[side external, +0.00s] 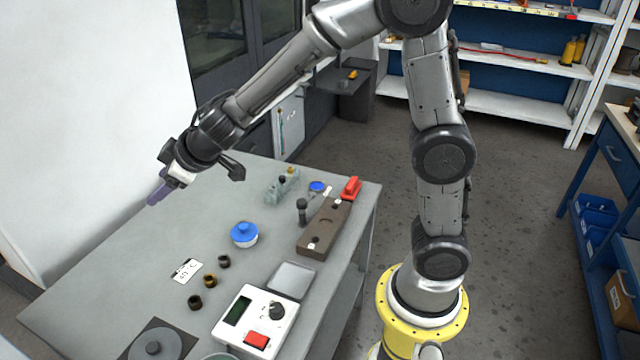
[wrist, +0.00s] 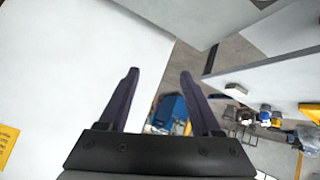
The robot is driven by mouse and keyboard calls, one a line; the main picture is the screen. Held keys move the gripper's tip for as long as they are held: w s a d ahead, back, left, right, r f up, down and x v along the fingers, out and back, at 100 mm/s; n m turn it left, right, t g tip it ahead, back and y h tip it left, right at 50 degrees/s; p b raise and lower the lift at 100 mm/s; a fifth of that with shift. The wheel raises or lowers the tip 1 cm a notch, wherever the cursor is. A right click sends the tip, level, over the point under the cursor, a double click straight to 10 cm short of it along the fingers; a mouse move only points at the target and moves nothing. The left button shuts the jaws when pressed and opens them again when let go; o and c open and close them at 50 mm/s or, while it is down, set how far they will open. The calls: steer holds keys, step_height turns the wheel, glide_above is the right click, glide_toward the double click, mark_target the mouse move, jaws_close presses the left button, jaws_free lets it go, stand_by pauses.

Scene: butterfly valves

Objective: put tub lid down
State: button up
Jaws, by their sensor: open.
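A small white tub with a blue knobbed lid (side external: 244,234) stands on the middle of the grey table in the side view. The lid sits on the tub. My gripper (side external: 157,196) is raised at the left, over or beyond the table's far left edge, well away from the tub. Its purple fingers are apart with nothing between them, as the wrist view (wrist: 159,76) shows. The tub and lid cannot be made out in the wrist view.
The grey table (side external: 130,270) also holds a control box (side external: 255,318), several dark rings, a label card (side external: 186,270), a brown block (side external: 325,228) with a red part (side external: 351,188), and a small blue round piece (side external: 318,187). A white wall (side external: 90,110) stands close behind my gripper.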

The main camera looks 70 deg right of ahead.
steer(key=s+d+r+m+g+h, duration=0.1)
steer(key=s+d+r+m+h, duration=0.45)
steer(key=s+d, duration=0.8)
steer(key=s+a+f+g+y, duration=0.1)
steer(key=s+a+y, duration=0.1)
steer(key=s, duration=0.7)
steer(key=s+a+f+g+y, duration=0.1)
steer(key=s+a+g+y, duration=0.1)
steer(key=s, duration=0.8)
steer(key=shift+a+f+n+y, duration=0.15)
steer(key=shift+a+n+y, duration=0.2)
steer(key=shift+a+y, duration=0.25)
